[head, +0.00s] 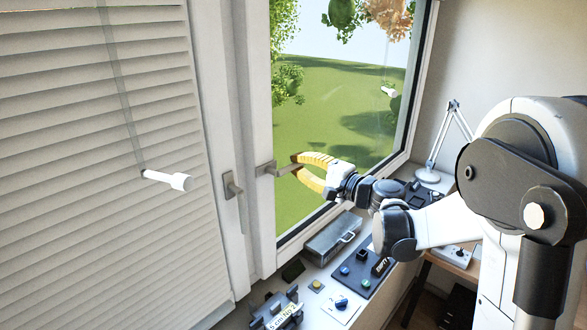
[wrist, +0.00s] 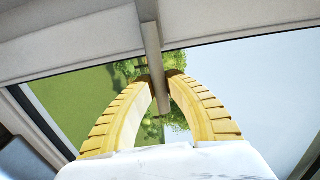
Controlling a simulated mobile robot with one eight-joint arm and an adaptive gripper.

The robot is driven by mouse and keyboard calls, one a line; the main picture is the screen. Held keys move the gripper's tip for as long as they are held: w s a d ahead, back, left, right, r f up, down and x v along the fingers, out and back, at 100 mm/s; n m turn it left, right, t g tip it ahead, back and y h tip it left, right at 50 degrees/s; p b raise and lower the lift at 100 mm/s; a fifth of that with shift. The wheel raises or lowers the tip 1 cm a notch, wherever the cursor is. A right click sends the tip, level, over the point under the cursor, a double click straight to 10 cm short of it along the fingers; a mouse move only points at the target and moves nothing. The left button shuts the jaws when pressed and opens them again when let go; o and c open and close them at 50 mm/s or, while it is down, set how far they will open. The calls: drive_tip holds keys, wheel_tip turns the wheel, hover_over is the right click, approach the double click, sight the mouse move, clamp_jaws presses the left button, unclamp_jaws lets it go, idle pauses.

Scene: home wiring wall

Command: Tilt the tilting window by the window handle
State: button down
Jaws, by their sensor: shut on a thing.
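The window (head: 257,95) with the clear glass is in the middle of the head view, its light frame upright at the left of the pane. Its grey window handle (head: 267,170) sits on that frame, with the lever pointing sideways to the right, roughly level. My gripper (head: 298,165) has yellow ribbed fingers and is shut on the free end of the lever, in front of the glass. In the wrist view the handle (wrist: 150,42) runs from the frame down between the fingertips of my gripper (wrist: 163,78). I cannot tell whether the sash is tilted.
A second handle (head: 232,187) points down on the left sash, beside blinds (head: 90,130) with a hanging white wand (head: 166,179). Below on the sill are a grey metal box (head: 330,238), a button panel (head: 363,267) and small devices. A lamp (head: 434,150) stands at the right.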

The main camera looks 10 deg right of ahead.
sight(301, 165)
drive_tip(key=shift+b+v, duration=0.3)
drive_tip(key=shift+v, duration=1.5)
drive_tip(key=c, duration=1.3)
unclamp_jaws()
drive_tip(key=shift+s+d, duration=0.1)
drive_tip(key=shift+d, duration=0.05)
drive_tip(key=shift+s, duration=0.1)
drive_tip(key=shift+f, duration=0.1)
